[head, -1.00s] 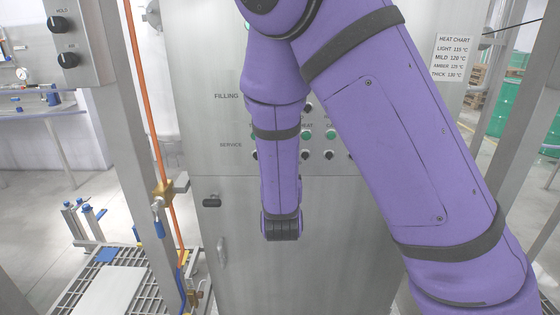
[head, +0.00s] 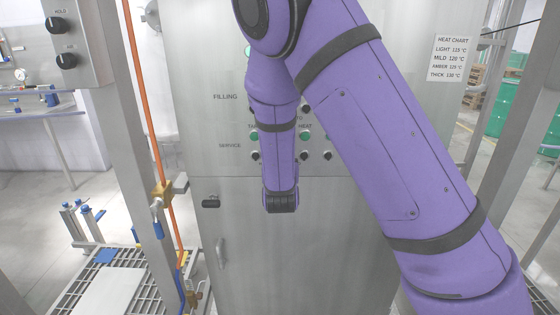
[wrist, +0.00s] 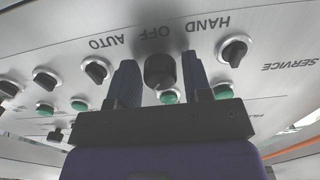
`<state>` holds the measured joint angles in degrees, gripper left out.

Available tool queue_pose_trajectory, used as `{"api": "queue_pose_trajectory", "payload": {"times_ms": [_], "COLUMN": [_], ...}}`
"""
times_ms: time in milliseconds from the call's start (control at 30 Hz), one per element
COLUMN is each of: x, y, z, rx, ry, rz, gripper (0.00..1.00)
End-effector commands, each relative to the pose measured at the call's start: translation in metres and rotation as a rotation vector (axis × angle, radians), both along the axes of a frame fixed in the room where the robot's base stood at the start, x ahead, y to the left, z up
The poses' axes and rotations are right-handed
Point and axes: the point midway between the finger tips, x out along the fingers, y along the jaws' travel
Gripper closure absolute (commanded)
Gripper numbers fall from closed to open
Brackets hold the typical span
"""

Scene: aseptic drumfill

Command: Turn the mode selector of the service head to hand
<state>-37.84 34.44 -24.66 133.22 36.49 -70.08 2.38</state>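The selector knob (wrist: 160,72) is black and sits on the steel panel in the wrist view, where the labels appear upside down. The words HAND (wrist: 210,23), OFF (wrist: 155,33) and AUTO (wrist: 107,41) lie beside it, with OFF nearest. My gripper (wrist: 161,82) is open, its two dark fingers on either side of this knob. I cannot tell whether they touch it. The knob's pointer direction is unclear. In the head view my arm hides this knob and the gripper. The SERVICE label (head: 230,146) shows left of the lower knob row.
Another knob (wrist: 235,50) stands close to the right finger in the wrist view, and several more (wrist: 97,70) run to the left. Green buttons (wrist: 80,104) lie near the fingers. The cabinet door (head: 330,250) below is clear. An orange hose (head: 147,105) runs at the left.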

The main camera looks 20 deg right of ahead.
Motion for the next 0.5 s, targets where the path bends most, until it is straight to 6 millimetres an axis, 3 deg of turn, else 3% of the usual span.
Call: {"api": "queue_pose_trajectory", "payload": {"times_ms": [33, 133, 500], "x": [-0.0001, -0.0002, -0.0004], "y": [0.0001, 0.0002, 0.0005], "z": [0.0000, 0.0000, -0.0001], "rx": [0.000, 0.000, -0.044], "ry": [0.000, 0.000, 0.014], "rz": [0.000, 0.000, 0.001], "gripper": [0.66, 0.89, 0.90]}}
